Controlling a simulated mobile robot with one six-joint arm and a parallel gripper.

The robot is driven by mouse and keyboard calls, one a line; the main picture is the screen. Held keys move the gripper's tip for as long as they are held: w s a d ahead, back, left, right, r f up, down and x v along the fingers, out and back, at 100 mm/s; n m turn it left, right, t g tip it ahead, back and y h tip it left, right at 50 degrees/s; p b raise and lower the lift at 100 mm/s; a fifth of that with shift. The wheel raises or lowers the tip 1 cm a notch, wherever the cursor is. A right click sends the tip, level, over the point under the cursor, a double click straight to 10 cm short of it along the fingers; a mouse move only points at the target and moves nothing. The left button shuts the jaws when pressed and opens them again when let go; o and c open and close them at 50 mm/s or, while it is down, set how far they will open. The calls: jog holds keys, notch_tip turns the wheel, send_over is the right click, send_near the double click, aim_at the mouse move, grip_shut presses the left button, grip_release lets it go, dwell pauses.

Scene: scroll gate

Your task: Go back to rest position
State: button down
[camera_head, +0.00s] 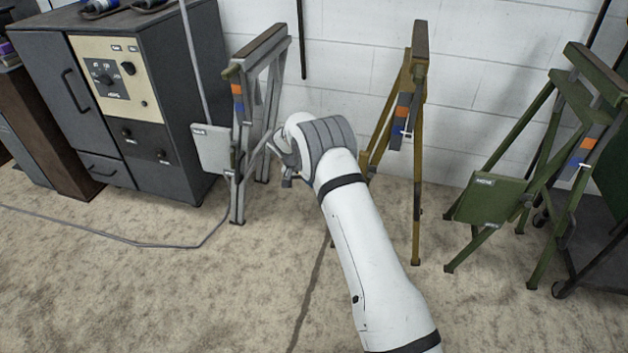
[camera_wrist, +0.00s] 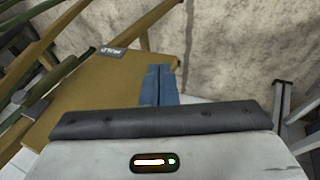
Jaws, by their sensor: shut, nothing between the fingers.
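My white arm (camera_head: 365,250) reaches forward across the middle of the head view. Its wrist bends near the grey stand, and my gripper is mostly hidden there. In the wrist view my gripper (camera_wrist: 158,85) shows as two blue fingers pressed together with nothing between them. Behind and left of the fingers is a mustard-yellow panel (camera_wrist: 95,92) with a small dark label. I cannot tell whether the fingers touch it. In the head view the mustard stand (camera_head: 415,150) stands just right of my wrist, partly covered by my arm.
A grey stand (camera_head: 240,150) with a grey panel (camera_head: 212,148) is left of my wrist. A green stand (camera_head: 580,160) with a green panel (camera_head: 490,200) is at right. A dark cabinet (camera_head: 120,100) stands at far left. A cable (camera_head: 130,242) crosses open floor (camera_head: 150,300).

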jog(key=s+d+r+y+p, duration=0.1)
jog(key=s+d+r+p, duration=0.35)
jog(key=r, duration=0.85)
jog(key=s+d+r+n+p, duration=0.1)
jog(key=s+r+p, duration=0.55)
jog(key=r, duration=0.65)
jog(key=s+d+r+y+p, duration=0.15)
jog(key=s+r+p, duration=0.4)
jog(key=r, duration=0.75)
jog(key=s+d+r+n+y+p, duration=0.1)
jog(key=s+r+p, duration=0.7)
jog(key=s+r, duration=0.3)
jog(key=s+d+r+n+y+p, duration=0.1)
jog(key=s+d+r+p, duration=0.1)
jog(key=s+r+p, duration=0.7)
jog(key=s+r, duration=0.1)
jog(key=s, duration=0.7)
jog(key=shift+d+r+t, duration=0.25)
jog(key=shift+r+t, duration=0.05)
jog(key=shift+r, duration=0.05)
